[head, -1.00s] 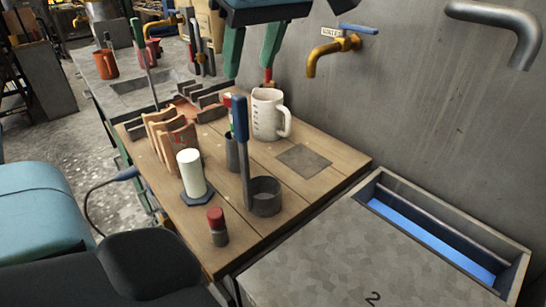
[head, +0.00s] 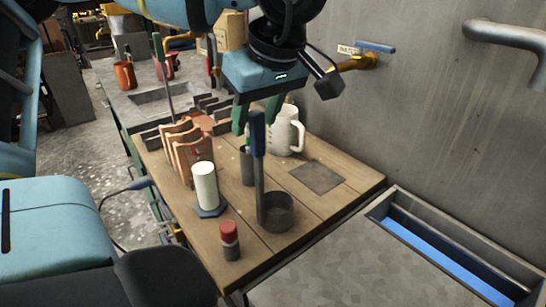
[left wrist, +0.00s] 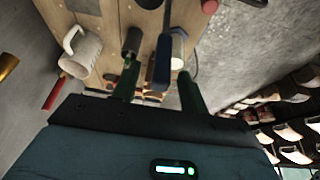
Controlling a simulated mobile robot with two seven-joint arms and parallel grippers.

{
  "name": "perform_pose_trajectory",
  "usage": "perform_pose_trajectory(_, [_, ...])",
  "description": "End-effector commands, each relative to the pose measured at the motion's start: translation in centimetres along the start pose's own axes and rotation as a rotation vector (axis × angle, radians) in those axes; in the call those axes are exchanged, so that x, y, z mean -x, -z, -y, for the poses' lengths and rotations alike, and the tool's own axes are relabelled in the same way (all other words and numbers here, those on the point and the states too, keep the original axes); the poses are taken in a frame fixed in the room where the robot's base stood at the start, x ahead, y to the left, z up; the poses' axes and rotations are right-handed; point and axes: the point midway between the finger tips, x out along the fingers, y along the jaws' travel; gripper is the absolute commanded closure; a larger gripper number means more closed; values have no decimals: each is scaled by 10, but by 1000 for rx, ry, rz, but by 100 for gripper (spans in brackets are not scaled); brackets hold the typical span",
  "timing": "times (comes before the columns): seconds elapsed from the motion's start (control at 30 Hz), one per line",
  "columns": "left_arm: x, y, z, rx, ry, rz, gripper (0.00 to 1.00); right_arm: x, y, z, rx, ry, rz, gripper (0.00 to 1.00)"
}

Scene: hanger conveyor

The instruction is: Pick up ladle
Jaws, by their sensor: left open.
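The ladle stands upright on the wooden worktop, with a blue handle (head: 258,134) and a dark grey round cup (head: 277,212) at its foot. My left gripper (head: 256,115) has green fingers and is open and empty, pointing down just above and behind the handle top in the head view. In the left wrist view the blue handle (left wrist: 162,62) shows between the open fingers (left wrist: 158,82); I cannot tell whether they touch it. My right gripper is not in view.
A white mug (head: 287,135) stands right of the gripper. A white cylinder (head: 205,188), a red-capped jar (head: 230,240) and a wooden rack (head: 190,150) stand to the left and front. A brass tap (head: 358,62) and grey wall are at the right.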

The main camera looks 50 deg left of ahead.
Motion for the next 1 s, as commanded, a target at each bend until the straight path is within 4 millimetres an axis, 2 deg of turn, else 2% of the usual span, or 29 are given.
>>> perform_pose_trajectory(0.23, [-1,0,0,0,-1,0,56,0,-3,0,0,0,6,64])
perform_pose_trajectory(0.57, [-1,0,0,0,-2,0,100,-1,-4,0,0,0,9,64])
perform_pose_trajectory(1.0, [7,3,-1,2,-5,-1,100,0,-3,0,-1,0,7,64])
